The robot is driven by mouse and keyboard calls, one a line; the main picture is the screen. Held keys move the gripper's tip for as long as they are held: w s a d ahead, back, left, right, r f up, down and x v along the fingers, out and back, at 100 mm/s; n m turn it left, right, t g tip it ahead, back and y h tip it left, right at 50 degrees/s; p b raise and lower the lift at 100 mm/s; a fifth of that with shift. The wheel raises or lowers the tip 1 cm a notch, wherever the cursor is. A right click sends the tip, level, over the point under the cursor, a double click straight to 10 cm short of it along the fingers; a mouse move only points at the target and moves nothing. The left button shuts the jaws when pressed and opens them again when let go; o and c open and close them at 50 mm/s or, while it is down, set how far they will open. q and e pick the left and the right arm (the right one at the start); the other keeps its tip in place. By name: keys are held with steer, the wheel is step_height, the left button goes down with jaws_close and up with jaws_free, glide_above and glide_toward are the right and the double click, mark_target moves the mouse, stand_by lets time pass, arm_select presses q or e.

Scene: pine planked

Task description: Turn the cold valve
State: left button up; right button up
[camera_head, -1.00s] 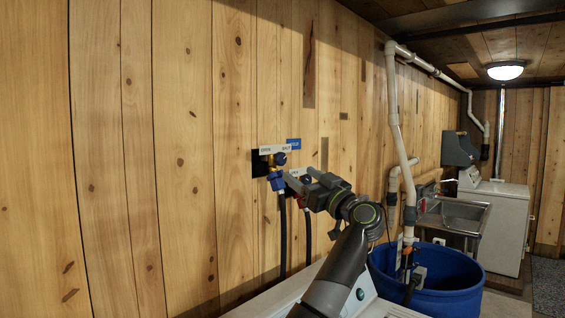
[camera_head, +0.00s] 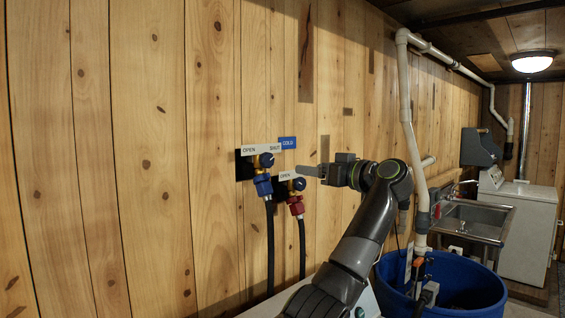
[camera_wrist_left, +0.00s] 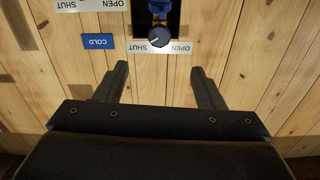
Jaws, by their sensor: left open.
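The cold valve (camera_head: 267,160) is a dark blue round knob on a brass body with a blue hose connector, below an OPEN/SHUT label on the plank wall. A blue COLD tag (camera_head: 288,143) is beside that label. In the left wrist view, upside down, the cold valve's knob (camera_wrist_left: 158,37) is ahead of the fingers, near the middle. My left gripper (camera_head: 310,169) is to the right of the cold valve in the head view, apart from it. Its two fingers (camera_wrist_left: 159,68) are spread with nothing between them. My right gripper is not in view.
A second valve with a red connector (camera_head: 296,205) and its own label is close by, lower right. Black hoses (camera_head: 271,245) hang from both. A blue tub (camera_head: 455,292), white pipes (camera_head: 405,80) and a sink (camera_head: 470,218) are to the right. The wall left of the valves is bare.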

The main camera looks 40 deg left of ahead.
arm_select(q)
steer(key=w, duration=0.1)
steer(key=p, duration=0.3)
glide_toward(270, 162)
steer(key=a+p, duration=0.2)
steer(key=a, duration=0.2)
steer(key=a+p, duration=0.2)
steer(key=a, duration=0.3)
steer(key=shift+w+a+r, duration=0.15)
steer(key=shift+w+r, duration=0.1)
steer(key=shift+a+f, duration=0.1)
steer(key=shift+a, duration=0.35)
steer(key=shift+w+f, duration=0.1)
steer(key=shift+w, duration=0.05)
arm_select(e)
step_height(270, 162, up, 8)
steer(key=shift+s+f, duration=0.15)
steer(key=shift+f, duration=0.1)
arm_select(q)
steer(key=c, duration=1)
steer(key=shift+n, duration=1.5)
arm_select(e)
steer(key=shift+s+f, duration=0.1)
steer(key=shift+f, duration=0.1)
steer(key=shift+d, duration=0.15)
